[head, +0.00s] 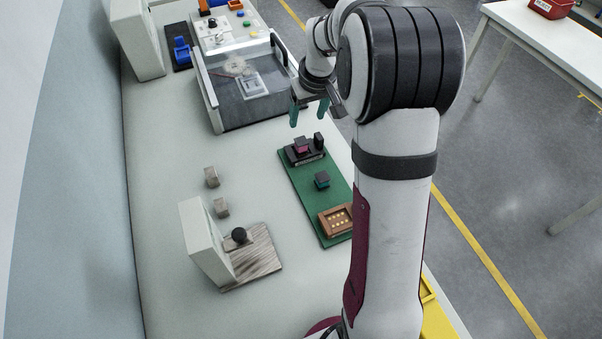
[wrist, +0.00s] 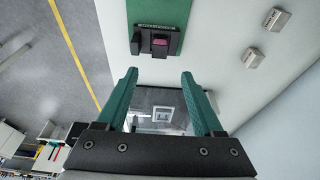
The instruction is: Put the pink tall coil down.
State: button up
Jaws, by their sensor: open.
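The pink tall coil (head: 303,146) has a dark top and sits on a black base (head: 306,158) at the far end of the green mat (head: 304,187). In the wrist view the pink coil (wrist: 159,42) sits on the same black base (wrist: 152,50), beyond the fingertips. My gripper (head: 308,112) is open, above the table between the grey bin and the mat. In the wrist view its two green fingers (wrist: 158,76) are apart with nothing between them. The pink coil stands clear of the fingers.
A teal piece (head: 322,180) and a brown tray (head: 327,224) of several small pieces lie on the mat. A grey bin (head: 262,119) stands behind. Two small grey blocks (head: 211,177) and a white upright slab (head: 203,243) stand left. The table's left middle is clear.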

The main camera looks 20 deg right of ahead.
jog(key=s+a+r+m+g, duration=0.1)
jog(key=s+a, duration=0.4)
jog(key=s, duration=0.5)
jog(key=s+a+r+m+g+y, duration=0.1)
jog(key=s+a, duration=0.4)
jog(key=s, duration=0.6)
jog(key=s+a+r+m+g, duration=0.1)
jog(key=s+a+r+m, duration=0.1)
jog(key=s+a, duration=0.4)
jog(key=s+m, duration=0.1)
jog(key=s, duration=0.4)
jog(key=shift+s+r+m+y, duration=0.25)
jog(key=shift+r+m+y, duration=0.05)
jog(key=shift+r+y, duration=0.1)
